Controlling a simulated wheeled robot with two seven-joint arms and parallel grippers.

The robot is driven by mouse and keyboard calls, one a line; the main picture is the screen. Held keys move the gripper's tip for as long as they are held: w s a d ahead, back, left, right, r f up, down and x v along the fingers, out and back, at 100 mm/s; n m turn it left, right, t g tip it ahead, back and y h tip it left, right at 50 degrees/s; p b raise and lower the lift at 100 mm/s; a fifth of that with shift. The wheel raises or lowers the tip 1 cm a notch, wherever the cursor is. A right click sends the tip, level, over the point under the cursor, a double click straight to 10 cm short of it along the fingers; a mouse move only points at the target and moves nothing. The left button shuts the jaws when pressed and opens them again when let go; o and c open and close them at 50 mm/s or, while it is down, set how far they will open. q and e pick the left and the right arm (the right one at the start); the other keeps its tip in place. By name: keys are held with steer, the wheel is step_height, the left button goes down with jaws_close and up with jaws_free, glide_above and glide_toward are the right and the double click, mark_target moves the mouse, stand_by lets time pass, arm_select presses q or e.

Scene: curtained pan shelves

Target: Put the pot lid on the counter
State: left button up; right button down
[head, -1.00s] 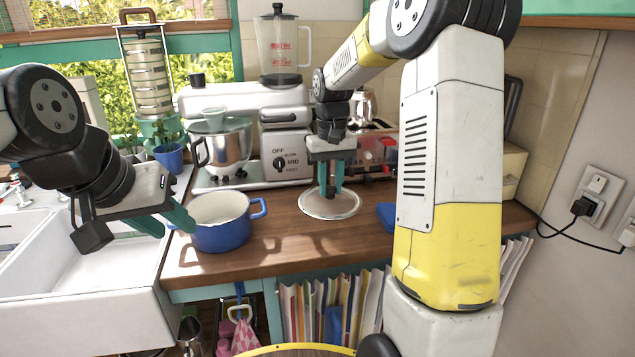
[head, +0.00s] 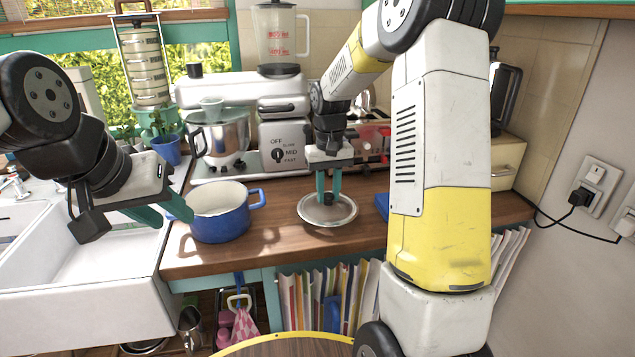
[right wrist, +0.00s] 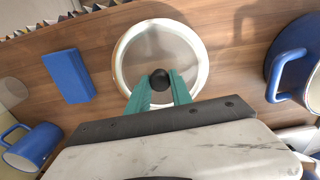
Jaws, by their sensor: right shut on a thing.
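The pot lid (head: 313,212) is a round glass lid with a pale metal rim and a dark knob. It is at the wooden counter (head: 275,249), to the right of the blue pot (head: 220,221); I cannot tell if it touches the surface. My right gripper (head: 328,196) points down and is shut on the knob. In the right wrist view the green fingers (right wrist: 160,82) flank the black knob, with the lid (right wrist: 127,62) beyond. My left gripper (head: 168,212) is by the left side of the pot, its green fingers spread a little, with nothing seen between them.
A stand mixer (head: 222,143) and a blender (head: 278,45) stand at the back. A blue block (head: 382,206) lies right of the lid. A blue mug (right wrist: 30,146) shows in the right wrist view. The sink (head: 100,262) is at left. Bare counter lies in front of the lid.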

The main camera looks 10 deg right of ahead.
steer(key=shift+f, duration=0.1)
stand_by(0.3)
steer(key=shift+f, duration=0.65)
steer(key=shift+f, duration=0.2)
steer(key=c, duration=1.1)
jaws_free()
steer(key=shift+o, duration=0.2)
steer(key=c, duration=0.4)
